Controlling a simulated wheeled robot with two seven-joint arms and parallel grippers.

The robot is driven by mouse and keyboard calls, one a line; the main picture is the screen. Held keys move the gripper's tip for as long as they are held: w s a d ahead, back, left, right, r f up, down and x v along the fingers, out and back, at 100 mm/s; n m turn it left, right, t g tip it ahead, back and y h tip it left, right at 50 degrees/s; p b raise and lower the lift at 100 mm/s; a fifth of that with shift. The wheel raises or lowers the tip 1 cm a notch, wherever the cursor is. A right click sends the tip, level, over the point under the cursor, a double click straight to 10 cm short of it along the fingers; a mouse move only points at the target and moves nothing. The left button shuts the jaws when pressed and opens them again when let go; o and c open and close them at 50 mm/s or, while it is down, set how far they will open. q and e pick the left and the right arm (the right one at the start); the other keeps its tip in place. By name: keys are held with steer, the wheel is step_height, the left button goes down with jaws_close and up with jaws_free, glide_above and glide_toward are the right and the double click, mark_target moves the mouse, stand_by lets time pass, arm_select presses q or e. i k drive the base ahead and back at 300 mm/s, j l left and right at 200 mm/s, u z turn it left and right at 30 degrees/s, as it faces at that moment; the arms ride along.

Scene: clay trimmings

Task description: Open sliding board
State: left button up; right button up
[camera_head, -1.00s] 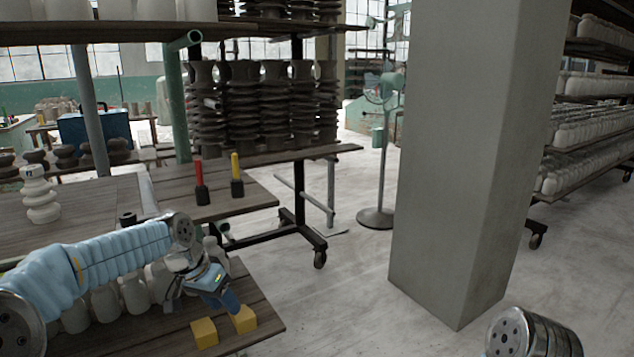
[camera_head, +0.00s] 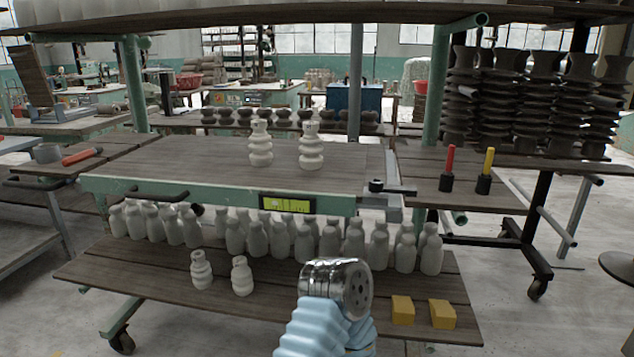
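The board (camera_head: 210,165) is a wide wooden top on a green frame in the middle of the head view. Two pale ribbed insulators stand on it, one on the left (camera_head: 260,145) and one on the right (camera_head: 310,148). A dark bar handle (camera_head: 165,195) is at the left of its front edge. A yellow-green panel (camera_head: 287,205) is on the front edge. A metal bracket with a black knob (camera_head: 376,186) sits at its right end. One of my arms, blue-sleeved with a metal joint, rises at the bottom centre. Neither gripper's fingers are visible.
A lower shelf (camera_head: 130,275) holds rows of pale bottle-shaped pieces, two small insulators and two yellow blocks (camera_head: 403,310). A side table (camera_head: 410,165) at right carries a red-topped (camera_head: 447,170) and a yellow-topped tool (camera_head: 486,172). Floor is open at far right.

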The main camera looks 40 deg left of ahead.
mark_target(217, 170)
steer(key=u, duration=2.2)
